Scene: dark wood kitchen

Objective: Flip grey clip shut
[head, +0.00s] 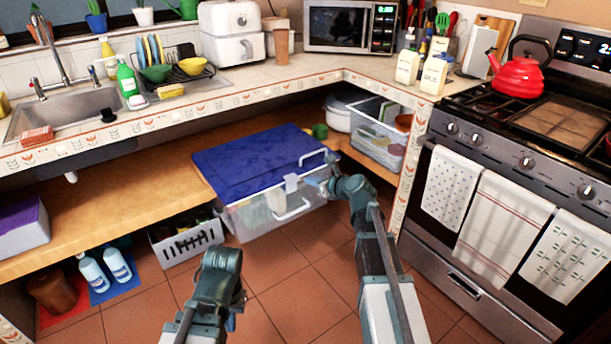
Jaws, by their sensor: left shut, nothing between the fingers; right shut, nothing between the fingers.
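A clear plastic box (245,220) with a blue lid (250,155) sits on the low wooden shelf, under the counter. A small light grey clip (292,183) is at the lid's front edge. Its exact angle is too small to tell. My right gripper (317,184) is shut and empty, just right of the clip and pointing toward it. I cannot tell whether it touches the clip or the box. My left gripper (232,320) is shut and empty, low over the floor in front of the shelf, well away from the box. Its fingers are mostly hidden by its wrist.
A pale bail handle (293,211) is on the box's front, and another (315,158) is at its right end. A clear bin (378,140) stands right of the box, and a white basket (186,243) stands below left. The oven (470,270) is at right. The tiled floor between is clear.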

